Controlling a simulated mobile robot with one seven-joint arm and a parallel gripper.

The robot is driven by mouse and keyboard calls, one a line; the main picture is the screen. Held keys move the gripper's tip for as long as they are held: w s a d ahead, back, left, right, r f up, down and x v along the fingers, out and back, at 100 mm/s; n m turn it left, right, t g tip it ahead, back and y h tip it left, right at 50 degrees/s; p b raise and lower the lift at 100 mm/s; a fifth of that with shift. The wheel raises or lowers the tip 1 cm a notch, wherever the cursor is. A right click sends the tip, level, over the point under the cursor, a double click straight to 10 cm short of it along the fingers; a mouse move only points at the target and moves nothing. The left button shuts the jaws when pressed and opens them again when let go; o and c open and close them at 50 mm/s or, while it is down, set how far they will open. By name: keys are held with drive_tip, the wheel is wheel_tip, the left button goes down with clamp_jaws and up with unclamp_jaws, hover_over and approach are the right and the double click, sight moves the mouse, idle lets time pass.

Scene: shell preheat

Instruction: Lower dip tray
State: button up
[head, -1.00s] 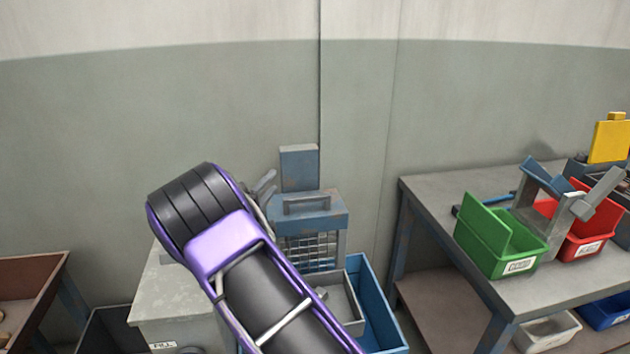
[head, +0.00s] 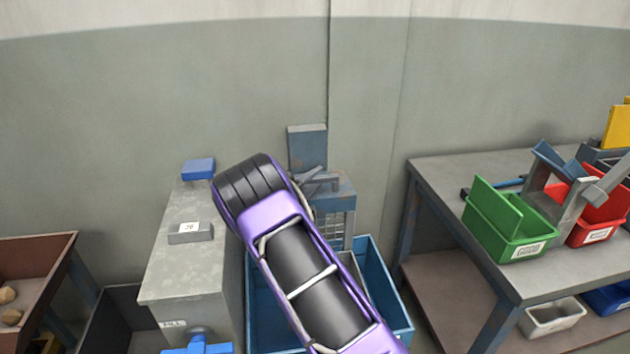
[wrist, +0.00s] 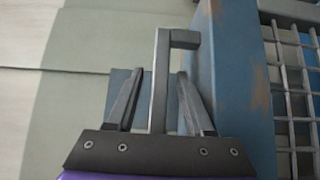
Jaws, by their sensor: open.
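The dip tray shows as a worn blue top bar (head: 346,197) with a grey mesh (head: 333,228) below it; I take this hanging basket to be the tray. In the wrist view the blue bar (wrist: 230,95) and mesh (wrist: 292,85) are on the right. A grey handle (wrist: 159,95) stands out from the bar. My gripper (wrist: 160,75) is open, with one finger on each side of the handle and a gap showing on both sides. In the head view my gripper (head: 318,180) is at the bar's top, and my arm hides part of the tray.
A blue tank (head: 385,290) stands below the tray, partly behind my arm. A grey cabinet (head: 185,260) with blue fittings is on the left. A blue-grey post (head: 307,146) rises behind. A workbench (head: 440,180) with a green bin (head: 505,225) is on the right.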

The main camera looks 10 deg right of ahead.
clamp_jaws()
idle(1.4)
